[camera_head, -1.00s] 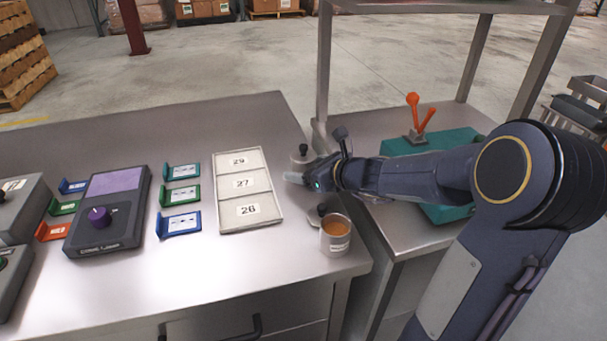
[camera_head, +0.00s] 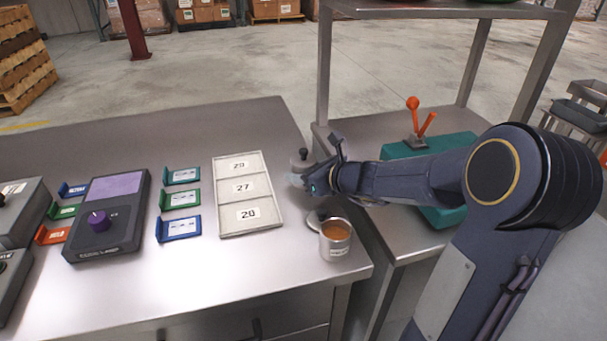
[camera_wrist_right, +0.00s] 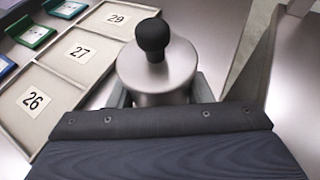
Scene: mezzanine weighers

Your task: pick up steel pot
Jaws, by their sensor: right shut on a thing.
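The steel pot (camera_wrist_right: 156,72) is a short steel cylinder with a black knob on its lid. In the right wrist view it stands upright between the fingers of my right gripper (camera_wrist_right: 160,98), which is shut on it. In the head view the pot (camera_head: 301,160) is at the right side of the steel table, beside the tray's top right corner. My right gripper (camera_head: 302,180) reaches it from the right and hides its lower part. I cannot tell whether the pot touches the table. My left gripper is not in view.
A tray (camera_head: 247,230) with numbered compartments lies left of the pot. An open steel pot with orange-brown contents (camera_head: 335,238) stands near the front right edge. A shelf post (camera_head: 323,75) rises just behind my gripper. A teal device (camera_head: 435,146) is on the right-hand bench.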

